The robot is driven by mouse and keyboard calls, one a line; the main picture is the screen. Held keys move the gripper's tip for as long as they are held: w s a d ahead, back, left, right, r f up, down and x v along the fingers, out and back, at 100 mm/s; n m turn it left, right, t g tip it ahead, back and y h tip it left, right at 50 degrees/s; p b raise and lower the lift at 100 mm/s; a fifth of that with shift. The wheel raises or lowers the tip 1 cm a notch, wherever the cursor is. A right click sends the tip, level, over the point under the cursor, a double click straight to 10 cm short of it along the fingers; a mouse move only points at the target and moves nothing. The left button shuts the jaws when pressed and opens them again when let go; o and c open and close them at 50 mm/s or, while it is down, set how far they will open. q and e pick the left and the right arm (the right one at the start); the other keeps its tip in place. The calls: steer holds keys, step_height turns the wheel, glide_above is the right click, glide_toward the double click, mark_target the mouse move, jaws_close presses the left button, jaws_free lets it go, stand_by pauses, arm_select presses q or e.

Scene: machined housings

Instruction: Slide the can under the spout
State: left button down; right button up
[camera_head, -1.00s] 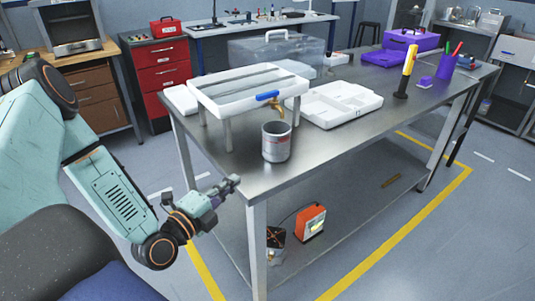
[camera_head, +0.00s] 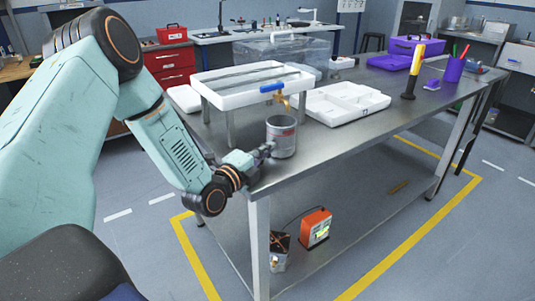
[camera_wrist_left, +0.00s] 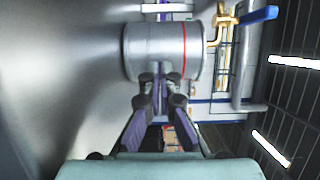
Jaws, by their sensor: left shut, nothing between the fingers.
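The grey metal can (camera_head: 281,138) stands upright on the steel table, near its front left corner. In the left wrist view the can (camera_wrist_left: 155,50) shows a red band. The brass spout (camera_head: 284,102) with a blue lever (camera_head: 271,87) hangs from the front of a raised white tray, behind the can. The spout also shows in the left wrist view (camera_wrist_left: 222,25), to the side of the can. My left gripper (camera_head: 266,149) is shut and empty, its fingertips low at the can's near left side, touching or almost touching it. My right gripper is out of view.
The raised white tray (camera_head: 232,101) stands on legs behind the can. A white compartment tray (camera_head: 344,108) lies to the right. A yellow-handled tool (camera_head: 413,72) and purple items are farther right. The table's front right stretch is clear.

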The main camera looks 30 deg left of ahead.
mark_target(274, 156)
arm_select(q)
steer(key=shift+w+a+f, duration=0.1)
steer(key=shift+w+a, duration=0.05)
steer(key=shift+w, duration=0.1)
steer(key=shift+s, duration=0.1)
steer(key=shift+w+b, duration=0.35)
steer(key=shift+w, duration=1.35)
steer(key=shift+s, duration=0.1)
